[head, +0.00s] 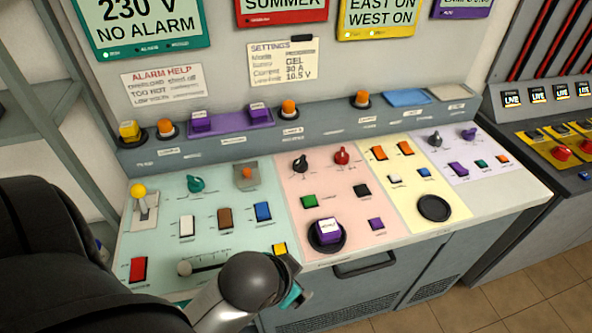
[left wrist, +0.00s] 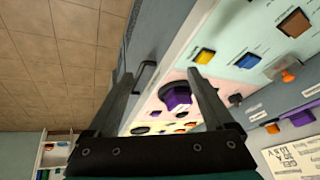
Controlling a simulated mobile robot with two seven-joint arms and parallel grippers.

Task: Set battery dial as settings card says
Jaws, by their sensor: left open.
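The settings card (head: 284,61) hangs on the back wall; I read GEL, 30 A and 10.5 V, and its other words are blurred. It also shows at the edge of the left wrist view (left wrist: 292,152). The sloped panel bears a teal dial (head: 195,184), a black dial (head: 300,163), a red dial (head: 341,155), a dark grey dial (head: 435,138) and a purple dial (head: 469,134). Their labels are too small to read, so I cannot tell which is the battery dial. My left gripper (head: 294,296) is at the panel's front edge; its fingers stand open and empty (left wrist: 167,75).
A purple block (head: 327,231) sits in a black round holder. A yellow-knobbed lever (head: 139,193), a slider (head: 186,268) and several coloured buttons crowd the panel. A handle (head: 365,264) juts from the front. My dark arm covers the lower left.

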